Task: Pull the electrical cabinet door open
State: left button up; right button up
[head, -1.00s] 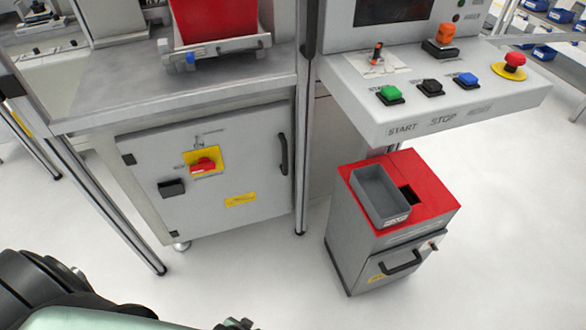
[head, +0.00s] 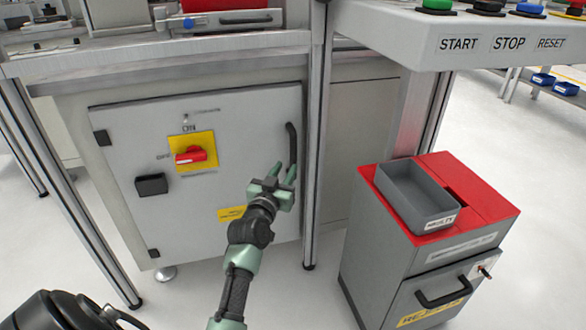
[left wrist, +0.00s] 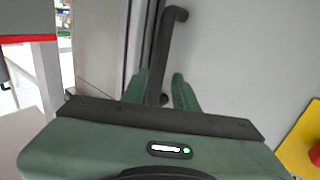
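The grey electrical cabinet door (head: 240,150) appears shut under the workbench in the head view. Its black vertical handle (head: 291,143) is near the door's right edge; it also shows in the left wrist view (left wrist: 168,45). My left gripper (head: 282,172) is in front of the handle's lower end. In the left wrist view its two green fingers (left wrist: 160,88) are apart, with the lower end of the handle showing between them. Contact with the handle cannot be made out. My right gripper is not in view.
A red switch on a yellow plate (head: 193,151) and a black latch (head: 151,185) are on the door. A metal post (head: 318,130) stands just right of the door. A grey cart with a red top (head: 470,190) stands further right, below the button panel (head: 500,42).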

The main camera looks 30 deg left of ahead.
aim_at(292, 159)
pick_arm(q)
jog(key=b+x, duration=0.2)
jog(key=x, duration=0.4)
jog(key=shift+w+f, duration=0.15)
jog(key=shift+w+a, duration=0.1)
jog(key=shift+w, duration=0.4)
grip_shut()
dwell(0.9)
